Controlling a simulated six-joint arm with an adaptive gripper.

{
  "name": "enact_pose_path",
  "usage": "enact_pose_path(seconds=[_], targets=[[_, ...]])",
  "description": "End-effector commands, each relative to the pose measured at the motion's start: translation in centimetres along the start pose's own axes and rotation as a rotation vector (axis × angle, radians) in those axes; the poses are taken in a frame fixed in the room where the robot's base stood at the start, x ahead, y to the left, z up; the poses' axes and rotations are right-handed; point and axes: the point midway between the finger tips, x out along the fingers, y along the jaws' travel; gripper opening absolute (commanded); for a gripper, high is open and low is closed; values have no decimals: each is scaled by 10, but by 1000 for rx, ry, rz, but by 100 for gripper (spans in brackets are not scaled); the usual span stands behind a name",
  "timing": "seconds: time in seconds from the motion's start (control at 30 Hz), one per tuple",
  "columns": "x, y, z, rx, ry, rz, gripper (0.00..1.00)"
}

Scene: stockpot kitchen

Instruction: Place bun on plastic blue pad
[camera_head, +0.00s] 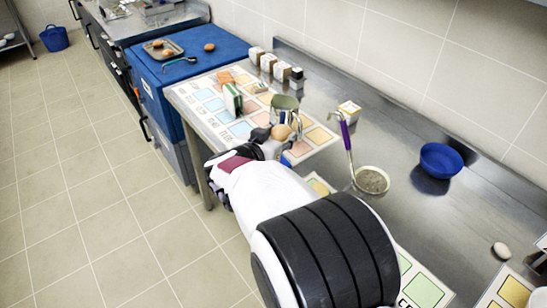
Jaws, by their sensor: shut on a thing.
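My gripper (277,133) is shut on a bun (282,132), a small tan round thing between its dark fingers. It holds the bun over the front part of a white mat printed with coloured squares. Blue squares (240,129) show on this mat just left of my gripper. I cannot tell which one is the plastic blue pad. My wrist and arm hide part of the mat and table edge, and I cannot tell the bun's height above the mat.
A metal pitcher (286,106) stands just behind the bun. A green-and-white box (232,100) is at left. A purple-handled ladle (347,138) and blue bowl (441,160) are at right. A blue cabinet (205,66) at back left bears a tray (151,53) and brown round items.

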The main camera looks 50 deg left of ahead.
Motion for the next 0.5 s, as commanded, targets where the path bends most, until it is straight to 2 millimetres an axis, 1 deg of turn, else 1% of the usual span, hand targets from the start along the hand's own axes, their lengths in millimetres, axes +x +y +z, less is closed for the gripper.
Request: enact_pose_path(seconds=[0.27,0.37,0.5], targets=[[1,0,3,-1,-1,0,15],[4,0,10,-1,-1,0,15],[10,0,27,-3,-2,0,15]])
